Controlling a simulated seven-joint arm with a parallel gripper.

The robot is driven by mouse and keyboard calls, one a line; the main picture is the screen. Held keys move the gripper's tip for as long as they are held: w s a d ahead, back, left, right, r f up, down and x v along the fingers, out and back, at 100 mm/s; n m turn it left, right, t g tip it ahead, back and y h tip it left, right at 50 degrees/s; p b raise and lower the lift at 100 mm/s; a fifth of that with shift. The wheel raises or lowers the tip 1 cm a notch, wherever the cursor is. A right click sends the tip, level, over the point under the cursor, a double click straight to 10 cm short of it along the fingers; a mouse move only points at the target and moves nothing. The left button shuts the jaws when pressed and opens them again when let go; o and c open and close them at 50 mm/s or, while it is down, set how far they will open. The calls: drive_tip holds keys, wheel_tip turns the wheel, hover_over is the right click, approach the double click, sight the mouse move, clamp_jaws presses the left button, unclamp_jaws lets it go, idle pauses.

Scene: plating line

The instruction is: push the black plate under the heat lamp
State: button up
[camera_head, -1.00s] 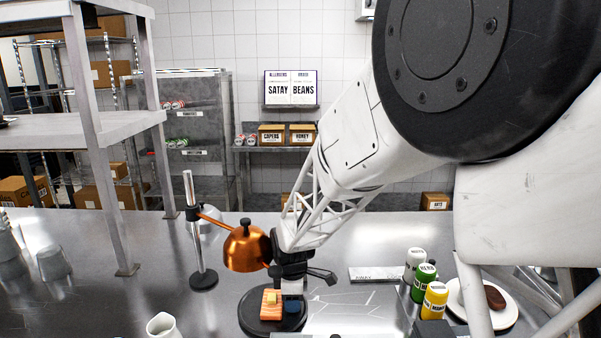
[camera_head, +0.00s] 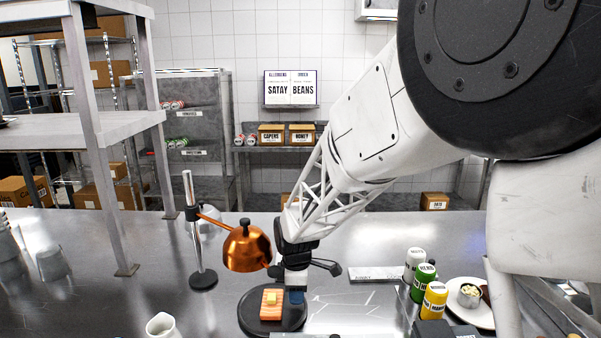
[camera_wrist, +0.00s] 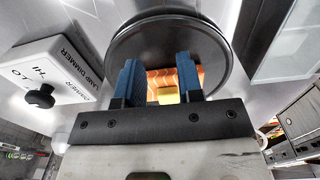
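The black plate (camera_head: 258,326) lies on the steel counter, in front of and a little right of the copper heat lamp (camera_head: 247,249). It carries an orange salmon piece (camera_head: 267,308) with a yellow pat on top. My gripper (camera_head: 296,297) points down at the plate's right part, just right of the salmon. In the wrist view my gripper's (camera_wrist: 158,62) two blue fingers stand apart, with the salmon (camera_wrist: 164,77) showing between them and the plate (camera_wrist: 120,46) beyond. I cannot tell whether the fingertips touch the plate or salmon.
The lamp's post stands on a round base (camera_head: 203,280). A white jug (camera_head: 162,326) is at front left. Several bottles, including a green one (camera_head: 423,282), and a white plate (camera_head: 484,321) stand right. A lamp dimmer box (camera_wrist: 52,72) shows in the wrist view.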

drive_tip(key=shift+d+r, duration=0.2)
drive_tip(key=shift+r, duration=0.6)
drive_tip(key=shift+d+r, duration=0.25)
drive_tip(key=shift+r, duration=0.6)
drive_tip(key=shift+d+r, duration=0.2)
drive_tip(key=shift+r, duration=0.6)
drive_tip(key=s+d+r+m+t, duration=0.1)
drive_tip(key=s+d+r+m, duration=0.45)
drive_tip(key=s, duration=0.25)
drive_tip(key=s+d+r+m, duration=0.4)
drive_tip(key=s+d+r, duration=0.1)
drive_tip(key=s+d, duration=0.25)
drive_tip(key=s+d+m, duration=0.2)
drive_tip(key=s+m, duration=0.2)
drive_tip(key=s, duration=0.4)
drive_tip(key=s+d+r+m+t, duration=0.1)
drive_tip(key=s+d+m, duration=0.2)
drive_tip(key=s, duration=0.5)
drive_tip(key=shift+s+d+r+m+t, duration=0.15)
drive_tip(key=shift+s+m+t, duration=0.15)
drive_tip(key=shift+m, duration=0.55)
drive_tip(key=shift+w, duration=0.15)
